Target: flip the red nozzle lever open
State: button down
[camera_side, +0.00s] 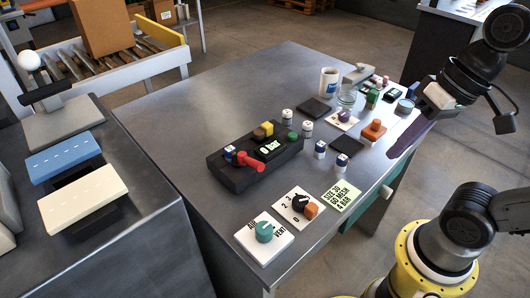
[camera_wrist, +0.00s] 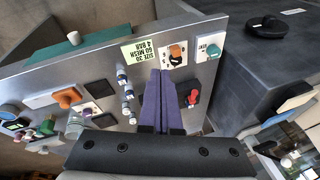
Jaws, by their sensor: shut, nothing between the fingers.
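The red nozzle lever (camera_side: 252,161) sits at the near-left end of a long black block (camera_side: 228,178) on the grey bench. It sticks out to the right from beside a blue-topped white piece. In the wrist view the red lever (camera_wrist: 192,98) shows just right of my fingers, and much of the block is hidden behind them. My gripper (camera_side: 393,155) has long purple fingers, shut and empty. In the side view it hangs by the bench's right edge, well apart from the lever. In the wrist view my fingertips (camera_wrist: 160,71) lie side by side.
An orange-black selector (camera_side: 300,206), a teal vent knob (camera_side: 265,231) and a green label card (camera_side: 342,196) lie in front of the block. Small white-and-blue bottles (camera_side: 320,149) stand between block and gripper. A mug (camera_side: 329,81) and a glass jar (camera_side: 346,97) stand farther back.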

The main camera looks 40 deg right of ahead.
aim_at(258, 162)
jog(key=w+a+r+m+g+y, duration=0.25)
jog(key=w+m+g+y, duration=0.5)
jog(key=w, duration=0.85)
jog(key=w+d+f+m+t+y, duration=0.1)
jog(key=w+d+f+m+y, duration=0.2)
jog(key=f, duration=0.3)
jog(key=w+d+f+m+t+y, duration=0.2)
jog(key=w+d+f+m+y, duration=0.1)
jog(key=w+d+f, duration=0.2)
notch_tip(258, 162, down, 2)
jog(key=shift+w+d+f+m, duration=0.1)
jog(key=shift+w+d+m, duration=0.15)
jog(key=shift+w+m, duration=0.15)
jog(key=shift+t, duration=0.25)
jog(key=x, duration=1.4)
jog(key=shift+w, duration=0.1)
jog(key=shift+a+t, duration=0.1)
jog(key=shift+t, duration=0.2)
